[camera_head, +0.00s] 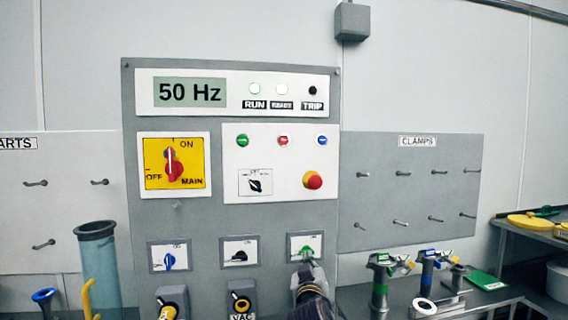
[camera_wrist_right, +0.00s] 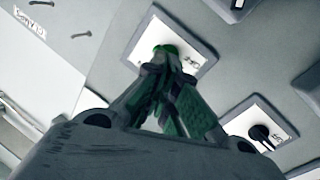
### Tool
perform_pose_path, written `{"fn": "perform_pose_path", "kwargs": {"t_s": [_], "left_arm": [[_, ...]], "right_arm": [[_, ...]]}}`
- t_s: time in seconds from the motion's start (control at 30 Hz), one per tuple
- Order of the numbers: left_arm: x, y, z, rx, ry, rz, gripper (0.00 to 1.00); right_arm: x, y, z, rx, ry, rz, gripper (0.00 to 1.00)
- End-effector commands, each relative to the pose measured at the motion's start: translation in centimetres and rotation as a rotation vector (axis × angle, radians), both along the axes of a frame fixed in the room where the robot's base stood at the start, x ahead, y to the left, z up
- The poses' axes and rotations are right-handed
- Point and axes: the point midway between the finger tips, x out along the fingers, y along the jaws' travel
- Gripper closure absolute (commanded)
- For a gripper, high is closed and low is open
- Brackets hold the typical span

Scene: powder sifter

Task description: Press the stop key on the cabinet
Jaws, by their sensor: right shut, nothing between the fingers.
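The grey cabinet (camera_head: 128,200) fills the middle of the head view. Its upper white panel (camera_head: 310,165) carries a green key (camera_head: 243,140), a red key (camera_head: 283,140) and a blue key (camera_head: 322,140) in a row. Their small labels cannot be read. A red mushroom button (camera_head: 313,180) on a yellow base sits lower right. My right gripper (camera_head: 308,262) is shut and empty, low at the cabinet's right side. Its fingertips (camera_wrist_right: 163,62) are at the green rotary switch (camera_wrist_right: 166,49), partly covering it; contact is unclear. My left gripper is out of view.
A yellow main switch (camera_head: 173,165) with a red handle, a blue switch (camera_head: 168,261) and a black switch (camera_head: 239,257) are also on the cabinet. A bench (camera_head: 345,298) with clamps stands at right. A clear tube (camera_head: 98,265) stands at left. The space before the upper panel is clear.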

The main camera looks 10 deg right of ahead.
Motion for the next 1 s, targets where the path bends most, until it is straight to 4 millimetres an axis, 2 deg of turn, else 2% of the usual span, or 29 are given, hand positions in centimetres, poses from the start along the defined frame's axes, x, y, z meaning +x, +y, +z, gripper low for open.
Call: {"fn": "perform_pose_path", "kwargs": {"t_s": [0.03, 0.1, 0.47, 0.77, 1.0], "left_arm": [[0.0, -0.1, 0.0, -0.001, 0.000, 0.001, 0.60], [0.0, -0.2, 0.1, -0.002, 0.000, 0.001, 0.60], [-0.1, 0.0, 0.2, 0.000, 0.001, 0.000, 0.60], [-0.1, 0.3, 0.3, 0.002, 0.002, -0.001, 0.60], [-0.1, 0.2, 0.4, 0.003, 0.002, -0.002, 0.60]], "right_arm": [[0.2, 0.3, 1.6, -0.006, -0.032, -0.001, 1.00], [0.4, 0.5, 3.7, -0.018, -0.073, -0.003, 1.00], [0.2, 2.3, 14.3, -0.079, -0.283, -0.015, 1.00], [-1.3, 4.0, 23.0, -0.133, -0.458, -0.023, 1.00], [-3.3, 5.6, 29.6, -0.179, -0.593, -0.030, 1.00]]}}
